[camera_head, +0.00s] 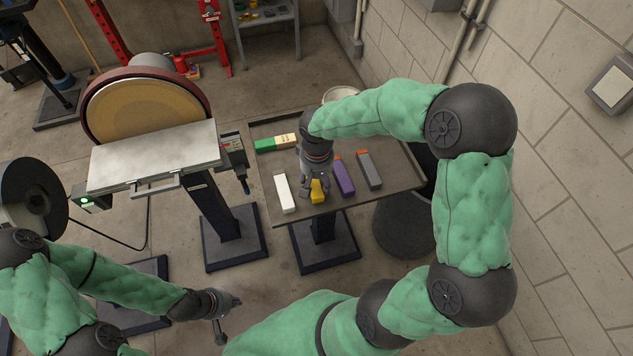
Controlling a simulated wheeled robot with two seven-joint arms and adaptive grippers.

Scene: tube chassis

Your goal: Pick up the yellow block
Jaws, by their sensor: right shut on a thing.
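The yellow block (317,192) is on or just above the grey tray table (408,187), near its front edge. My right gripper (314,193) reaches down over it from above, and its fingers are closed around the block. The fingers and wrist hide the block's far part, so I cannot tell whether it touches the table. My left gripper (222,318) hangs low at the bottom of the view, away from the table. It is small and seen side-on, and I cannot make out its opening.
A white block (284,194) lies left of the yellow one. A purple block (343,177) and a grey block (369,170) lie to the right. A green and cream block (276,143) lies behind. A disc sander (150,110) stands left, a dark bin (405,228) right.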

